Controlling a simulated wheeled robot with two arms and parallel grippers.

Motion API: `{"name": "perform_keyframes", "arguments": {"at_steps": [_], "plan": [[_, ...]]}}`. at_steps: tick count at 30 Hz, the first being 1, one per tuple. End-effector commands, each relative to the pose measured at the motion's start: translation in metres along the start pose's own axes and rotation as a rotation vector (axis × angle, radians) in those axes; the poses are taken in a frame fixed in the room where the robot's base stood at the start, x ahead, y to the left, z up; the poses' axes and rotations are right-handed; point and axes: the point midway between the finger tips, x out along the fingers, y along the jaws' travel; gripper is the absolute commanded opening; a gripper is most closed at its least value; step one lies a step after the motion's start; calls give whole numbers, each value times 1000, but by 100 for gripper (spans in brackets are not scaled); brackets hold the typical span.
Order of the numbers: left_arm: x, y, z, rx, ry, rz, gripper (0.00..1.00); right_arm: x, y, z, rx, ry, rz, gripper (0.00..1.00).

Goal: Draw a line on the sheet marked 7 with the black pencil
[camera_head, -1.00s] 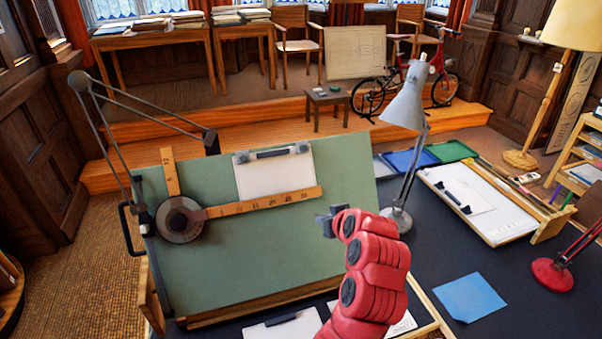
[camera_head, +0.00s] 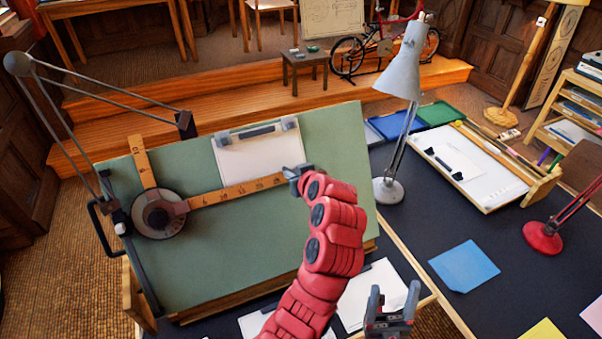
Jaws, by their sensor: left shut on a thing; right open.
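A white sheet (camera_head: 245,163) lies clipped at the top of the tilted green drafting board (camera_head: 215,268). Other white sheets lie on the flat board at right (camera_head: 482,174) and on the dark table in front (camera_head: 368,298). I can read no 7 on any of them. My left gripper (camera_head: 293,174), on the red arm, is at the right end of the wooden ruler (camera_head: 225,193), just right of the clipped sheet's lower corner. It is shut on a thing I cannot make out. My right gripper (camera_head: 391,308) is open and empty low in the view.
The board's round ruler head (camera_head: 160,213) and its jointed arm are at left. A grey lamp (camera_head: 402,75) stands right of the board, a red lamp (camera_head: 543,236) further right. A blue sheet (camera_head: 464,266) lies on the dark table, with free room around it.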

Motion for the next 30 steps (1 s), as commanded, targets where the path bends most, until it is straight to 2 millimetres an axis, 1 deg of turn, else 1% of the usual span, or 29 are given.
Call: {"name": "perform_keyframes", "arguments": {"at_steps": [1,6,18,24,30], "plan": [[0,-8,0,-1,0,-2,0,1,0,0,0,0,0,67],[0,-30,-1,-1,3,-2,0,2,0,0,0,0,0,67],[0,-82,0,0,0,-2,0,2,0,0,0,0,0,67],[0,-100,-1,0,2,0,0,2,0,0,0,0,0,67],[-1,-108,-1,0,2,1,0,2,0,0,0,0,0,67]]}}
